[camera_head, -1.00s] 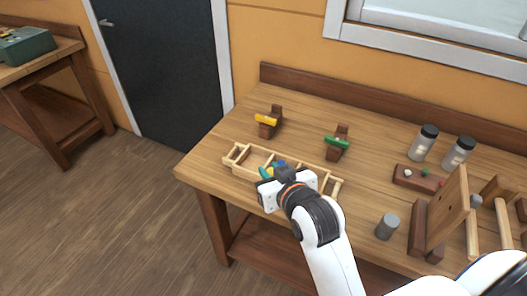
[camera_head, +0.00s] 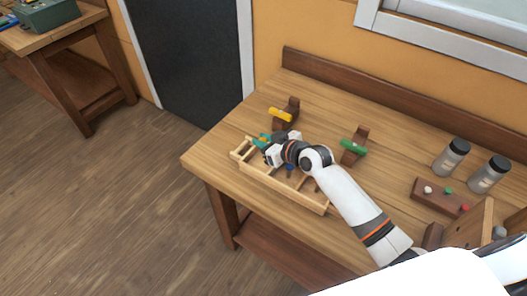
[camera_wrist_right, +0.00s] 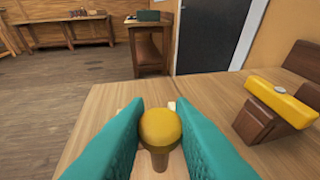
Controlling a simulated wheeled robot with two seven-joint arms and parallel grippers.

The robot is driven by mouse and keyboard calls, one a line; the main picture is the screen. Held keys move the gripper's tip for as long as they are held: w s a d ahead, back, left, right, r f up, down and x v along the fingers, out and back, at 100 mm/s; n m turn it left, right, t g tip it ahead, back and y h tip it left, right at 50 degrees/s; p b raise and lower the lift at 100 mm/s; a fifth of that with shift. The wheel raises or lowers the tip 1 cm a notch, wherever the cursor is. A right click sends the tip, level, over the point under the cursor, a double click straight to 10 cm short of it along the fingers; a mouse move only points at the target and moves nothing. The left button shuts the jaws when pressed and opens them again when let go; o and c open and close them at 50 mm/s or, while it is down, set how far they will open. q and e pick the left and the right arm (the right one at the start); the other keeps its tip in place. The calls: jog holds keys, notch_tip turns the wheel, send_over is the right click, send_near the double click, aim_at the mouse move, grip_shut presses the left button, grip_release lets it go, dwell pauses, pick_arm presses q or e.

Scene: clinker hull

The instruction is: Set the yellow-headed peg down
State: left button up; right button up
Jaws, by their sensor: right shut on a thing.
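The yellow-headed peg (camera_wrist_right: 160,127) stands between the teal fingers of my right gripper (camera_wrist_right: 155,135) in the right wrist view, round head up, with a brown shank below. My right gripper is shut on it. In the head view the same gripper (camera_head: 263,141) is at the back left part of the light wooden slatted frame (camera_head: 305,198), and the peg is hidden there. I cannot tell whether the peg's lower end touches anything. My left gripper is not in view.
A brown stand with a yellow bar (camera_head: 281,114) is behind the gripper, and one with a green bar (camera_head: 353,147) is to its right. A brown block (camera_head: 437,196) with coloured pegs and two jars (camera_head: 451,157) stand at right. The left bench (camera_head: 215,160) end is clear.

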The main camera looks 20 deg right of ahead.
notch_tip(320, 180, down, 4)
jog(key=shift+f, duration=0.25)
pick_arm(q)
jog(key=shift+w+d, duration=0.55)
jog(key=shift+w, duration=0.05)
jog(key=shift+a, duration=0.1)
pick_arm(e)
jog(key=shift+f, duration=0.2)
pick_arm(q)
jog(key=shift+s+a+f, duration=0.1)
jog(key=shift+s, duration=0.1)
pick_arm(e)
jog(key=o, duration=0.9)
jog(key=shift+o, duration=0.2)
jog(key=shift+r, duration=0.2)
pick_arm(q)
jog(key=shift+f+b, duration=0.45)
jog(key=shift+b, duration=0.15)
pick_arm(e)
jog(key=v, duration=1.2)
